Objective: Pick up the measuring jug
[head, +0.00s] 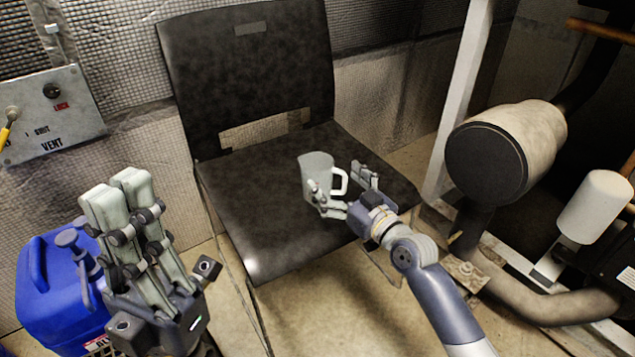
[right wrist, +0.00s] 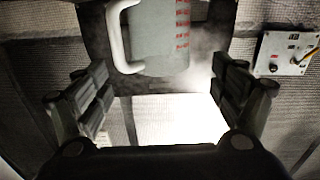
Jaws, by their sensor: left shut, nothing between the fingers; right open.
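The measuring jug (head: 316,174) is a pale translucent jug with a white handle on its right side. It stands upright on the seat of the black chair (head: 268,200). In the right wrist view the jug (right wrist: 165,38) shows red measuring marks and its handle, beyond and between the open fingers. My right gripper (head: 347,192) is open at the jug, with one finger overlapping the jug's lower front and the other to the right of the handle. It also shows in the right wrist view (right wrist: 160,95). Contact cannot be told. My left gripper (head: 118,195) is shut and empty at the lower left.
A blue container (head: 55,285) stands on the floor behind my left gripper. The chair's backrest (head: 250,75) rises behind the jug. A vent panel (head: 50,115) is on the left wall. Pipes and a large cylinder (head: 505,150) crowd the right side. The seat around the jug is clear.

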